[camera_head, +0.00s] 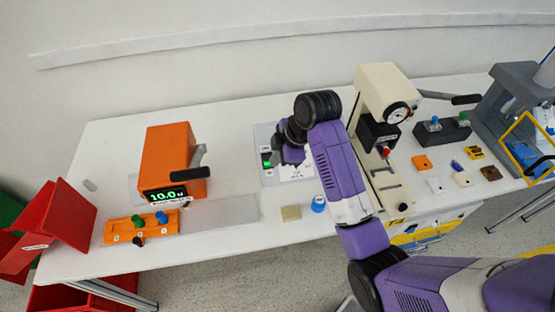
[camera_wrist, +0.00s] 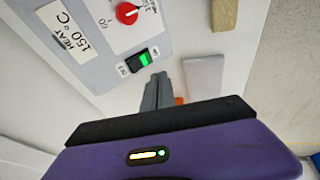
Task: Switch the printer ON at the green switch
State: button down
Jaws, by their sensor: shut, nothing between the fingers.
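The green switch (camera_wrist: 145,59) is a rocker in a black housing on a pale panel (camera_wrist: 88,48), with an ON label by its green end and an OFF label by its dark end. It also shows small in the head view (camera_head: 267,160). My gripper (camera_wrist: 158,79) is shut and empty, its fingertips just beside the switch at its lower right in the wrist view. I cannot tell whether they touch it, or which way the rocker is tipped. In the head view my arm covers part of the panel.
A red rotary knob (camera_wrist: 127,13) and a heat label (camera_wrist: 66,30) share the panel. An orange machine (camera_head: 167,155) stands left, a cream press (camera_head: 382,95) right. A beige block (camera_head: 290,212) and blue-capped item (camera_head: 318,204) lie in front.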

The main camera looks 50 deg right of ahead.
jog(key=s+v, duration=0.1)
jog(key=v, duration=0.6)
jog(key=shift+s+a, duration=0.25)
jog(key=shift+a, duration=0.1)
jog(key=shift+f, duration=0.2)
jog(key=w+d+r+m+t+h, duration=0.3)
jog(key=w+d+r+m+t, duration=0.15)
jog(key=w+m+t, duration=0.2)
jog(key=s+a+f+m+t+b, duration=0.1)
jog(key=s+a, duration=0.6)
jog(key=s, duration=0.4)
jog(key=s+a+f+m+t+y+b, duration=0.1)
jog(key=s+a, duration=0.5)
jog(key=s, duration=0.6)
jog(key=s+a+f+m+t+b, duration=0.2)
jog(key=s+a, duration=0.5)
jog(key=s, duration=0.4)
jog(key=shift+a+f+y+b, duration=0.3)
jog(key=shift+f+y+b, duration=0.1)
jog(key=shift+f, duration=0.1)
jog(key=shift+s+m, duration=0.2)
jog(key=shift+m, duration=0.05)
